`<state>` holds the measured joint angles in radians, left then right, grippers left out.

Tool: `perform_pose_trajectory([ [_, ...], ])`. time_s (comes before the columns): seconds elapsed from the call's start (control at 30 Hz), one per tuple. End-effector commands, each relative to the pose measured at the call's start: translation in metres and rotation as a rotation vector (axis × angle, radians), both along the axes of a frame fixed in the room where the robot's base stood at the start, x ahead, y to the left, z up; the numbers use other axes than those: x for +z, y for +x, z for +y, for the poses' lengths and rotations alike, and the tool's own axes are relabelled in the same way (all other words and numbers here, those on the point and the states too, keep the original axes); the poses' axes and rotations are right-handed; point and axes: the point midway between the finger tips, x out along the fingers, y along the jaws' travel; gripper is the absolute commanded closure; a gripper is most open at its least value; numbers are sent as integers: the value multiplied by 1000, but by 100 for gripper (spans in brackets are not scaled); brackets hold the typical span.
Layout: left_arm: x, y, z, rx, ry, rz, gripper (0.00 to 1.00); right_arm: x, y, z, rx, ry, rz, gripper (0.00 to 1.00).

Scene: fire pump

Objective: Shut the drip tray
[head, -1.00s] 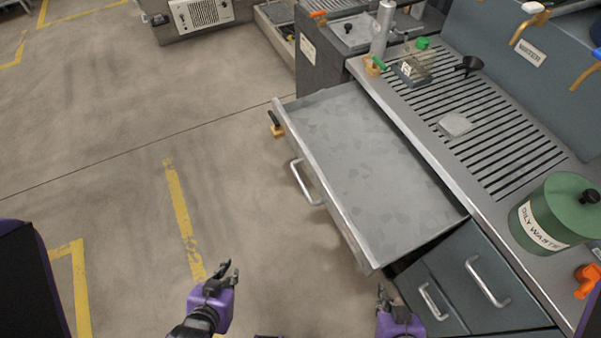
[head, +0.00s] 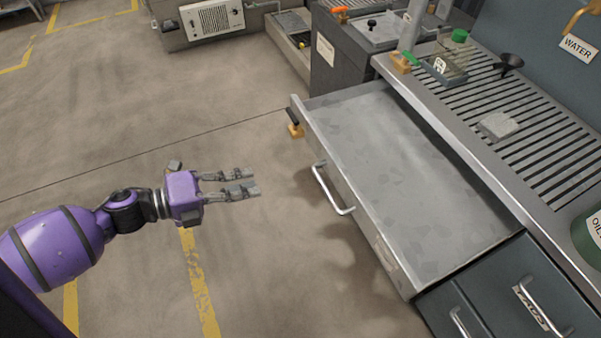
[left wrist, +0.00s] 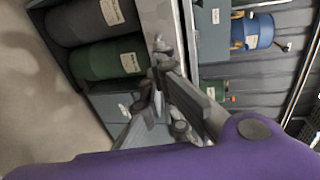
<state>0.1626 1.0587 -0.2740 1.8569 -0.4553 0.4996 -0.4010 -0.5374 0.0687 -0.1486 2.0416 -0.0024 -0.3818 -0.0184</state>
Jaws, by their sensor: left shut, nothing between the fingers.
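The drip tray (head: 400,170) is a wide, shallow grey metal drawer, pulled out from under the slatted bench top. Its inside is bare. Its front panel (head: 367,215) faces left and carries a silver bar handle (head: 333,192). My left gripper (head: 255,182) is shut and empty, in front of the tray, with its fingers pointing right towards the handle and a gap between them. Its fingers also show in the left wrist view (left wrist: 160,88). My right gripper is not in the head view.
The slatted bench top (head: 530,130) holds a green-capped container (head: 452,58), a black funnel (head: 508,63), a grey pad (head: 497,126) and part of a green bin (head: 590,236). Closed drawers (head: 500,295) lie below right. An orange-and-black fitting (head: 296,129) shows at the tray's far corner. Floor at left is clear.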

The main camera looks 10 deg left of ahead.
Motion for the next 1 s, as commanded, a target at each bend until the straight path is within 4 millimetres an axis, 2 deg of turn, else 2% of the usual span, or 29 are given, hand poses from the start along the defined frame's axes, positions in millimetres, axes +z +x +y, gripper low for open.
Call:
perform_pose_trajectory([
  [0.17, -2, 15, -20, 0, -1, -6, 100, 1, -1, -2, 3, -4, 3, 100],
  [0.6, -21, 66, -90, 5, -2, -3, 100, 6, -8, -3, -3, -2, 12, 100],
  [0.8, -26, 76, -106, 4, -2, -1, 100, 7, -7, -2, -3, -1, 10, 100],
  [1.0, -28, 78, -109, 5, -1, 1, 100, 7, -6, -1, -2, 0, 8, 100],
])
